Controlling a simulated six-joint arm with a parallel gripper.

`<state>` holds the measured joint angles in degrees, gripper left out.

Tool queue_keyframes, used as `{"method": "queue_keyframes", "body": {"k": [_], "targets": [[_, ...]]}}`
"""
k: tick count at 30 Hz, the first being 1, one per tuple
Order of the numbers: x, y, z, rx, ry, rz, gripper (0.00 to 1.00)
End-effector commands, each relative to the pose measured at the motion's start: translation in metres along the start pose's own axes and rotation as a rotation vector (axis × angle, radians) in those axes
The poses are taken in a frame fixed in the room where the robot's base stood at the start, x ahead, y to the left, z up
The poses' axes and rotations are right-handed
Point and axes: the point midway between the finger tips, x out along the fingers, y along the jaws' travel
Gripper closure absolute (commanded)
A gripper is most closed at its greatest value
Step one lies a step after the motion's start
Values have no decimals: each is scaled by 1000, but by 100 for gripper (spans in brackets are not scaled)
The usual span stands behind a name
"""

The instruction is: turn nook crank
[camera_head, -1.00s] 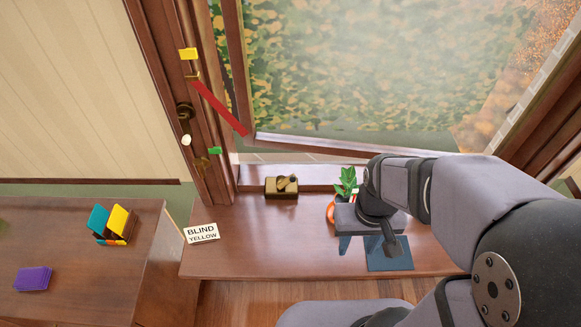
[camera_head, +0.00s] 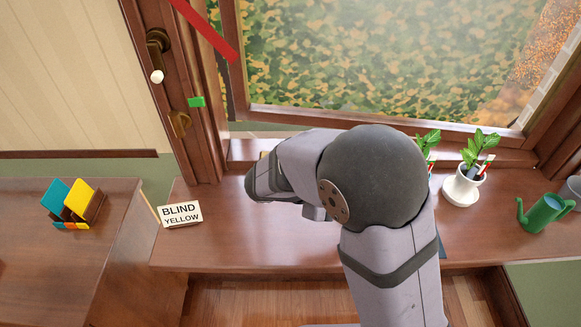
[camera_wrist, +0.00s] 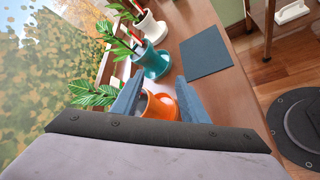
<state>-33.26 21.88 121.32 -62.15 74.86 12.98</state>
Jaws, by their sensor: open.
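A crank handle (camera_head: 157,45) with a white knob (camera_head: 157,76) is mounted on the wooden window post in the head view. The brass box with a small lever on the sill, seen earlier, is now mostly or wholly hidden by my arm. My gripper (camera_wrist: 158,78) shows in the wrist view with its two blue-grey fingers apart. An orange pot (camera_wrist: 162,104) with a plant shows between and beyond them; I cannot tell its distance. In the head view my arm hides the fingers.
A "BLIND YELLOW" card (camera_head: 181,215) stands at the sill's left end. White (camera_head: 461,188) and teal (camera_wrist: 152,63) plant pots and a dark mat (camera_wrist: 206,53) are on the sill. A green watering can (camera_head: 544,213) stands at right. A red bar (camera_head: 205,30) slants across the window.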

Motion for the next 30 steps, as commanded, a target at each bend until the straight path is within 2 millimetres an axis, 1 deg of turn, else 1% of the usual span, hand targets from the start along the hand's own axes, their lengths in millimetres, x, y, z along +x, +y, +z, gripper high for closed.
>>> {"method": "queue_keyframes", "body": {"k": [1,3,5,6,8,9,12,13,15,18,20,25,30], "targets": [[3,-7,-31,-28,5,89,60],[-6,1,-59,-51,13,216,60],[-17,7,-82,-65,22,323,60],[-25,10,-96,-69,30,390,60],[-40,13,-117,-73,44,488,60],[-50,13,-131,-74,55,549,60],[-76,12,-161,-66,85,690,60],[-83,13,-168,-68,89,721,60],[-89,23,-184,-125,74,726,60],[-97,28,-205,-192,59,747,60],[-101,31,-216,-226,50,759,60],[-100,37,-229,-304,32,736,60],[-100,38,-233,-330,28,729,60]]}}
